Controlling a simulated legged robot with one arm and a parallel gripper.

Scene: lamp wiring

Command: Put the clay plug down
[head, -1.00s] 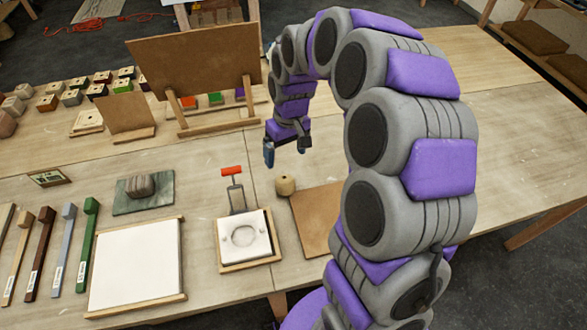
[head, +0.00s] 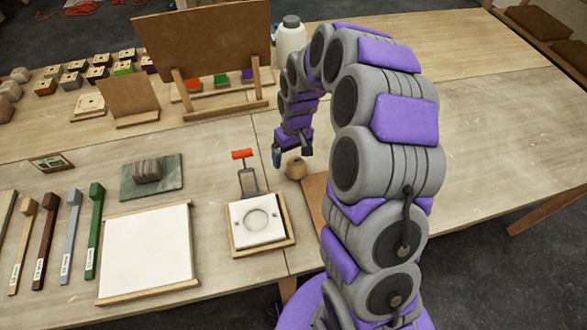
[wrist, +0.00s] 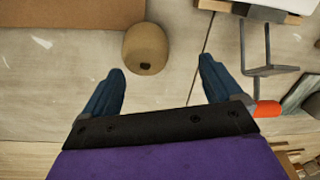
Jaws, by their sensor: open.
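The clay plug, a small tan rounded piece (head: 295,168), stands on the table behind the white square with a round ring. It also shows in the wrist view (wrist: 146,48), with a dark hole in its face. My gripper (head: 291,153) is open and empty, just beyond the plug in the head view and partly overlapping it. In the wrist view the two blue fingers (wrist: 161,68) are spread wide. The plug lies ahead of the fingertips, nearer the left finger, with no visible contact.
A brown board (head: 314,200) lies beside the plug, partly hidden by my arm. A red-handled metal tool (head: 245,172) stands left of the plug by the framed white square (head: 260,222). A white bottle (head: 290,40) stands behind. The right side of the table is clear.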

